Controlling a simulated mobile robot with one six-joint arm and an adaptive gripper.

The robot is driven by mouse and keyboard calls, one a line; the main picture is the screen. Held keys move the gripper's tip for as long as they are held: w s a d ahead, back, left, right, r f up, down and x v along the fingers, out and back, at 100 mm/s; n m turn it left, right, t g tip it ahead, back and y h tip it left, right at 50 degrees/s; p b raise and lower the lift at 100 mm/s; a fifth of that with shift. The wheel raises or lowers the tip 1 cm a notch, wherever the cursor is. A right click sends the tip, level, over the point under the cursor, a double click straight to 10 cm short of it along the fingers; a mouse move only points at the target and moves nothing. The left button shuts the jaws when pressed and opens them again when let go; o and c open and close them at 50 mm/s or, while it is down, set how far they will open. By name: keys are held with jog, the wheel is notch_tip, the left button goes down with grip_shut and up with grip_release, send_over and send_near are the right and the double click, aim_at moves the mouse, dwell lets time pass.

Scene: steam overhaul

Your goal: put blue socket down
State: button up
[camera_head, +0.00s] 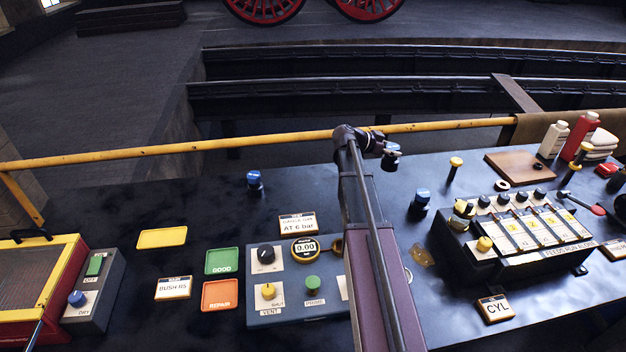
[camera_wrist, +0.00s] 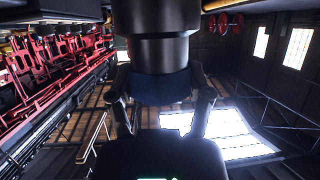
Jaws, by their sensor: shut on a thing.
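My gripper (camera_head: 378,146) is at the end of my arm, above the far part of the dark bench, near the yellow rail. It is shut on the blue socket (camera_head: 392,149), a dark piece with a blue band, which seems to be clear of the bench. In the wrist view the socket (camera_wrist: 165,88) is large and dark, with its blue part between the two fingers (camera_wrist: 163,110). Two similar blue-topped dark pieces stand on the bench, one at left (camera_head: 254,180) and one right of my arm (camera_head: 422,197). The socket's lower end is hard to make out.
A control box with a gauge (camera_head: 305,249) is partly behind my arm. A feed block (camera_head: 510,235), a brown board (camera_head: 520,165) and bottles (camera_head: 578,137) are at right. Green (camera_head: 222,262) and orange (camera_head: 220,295) trays lie left. Bare bench surrounds the left blue-topped piece.

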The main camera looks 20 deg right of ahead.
jog(key=shift+r+p, duration=3.9)
jog(key=shift+r, duration=0.25)
jog(key=shift+r+p, duration=0.5)
jog(key=shift+r, duration=0.05)
jog(key=shift+f, duration=0.1)
jog(key=shift+s, duration=0.45)
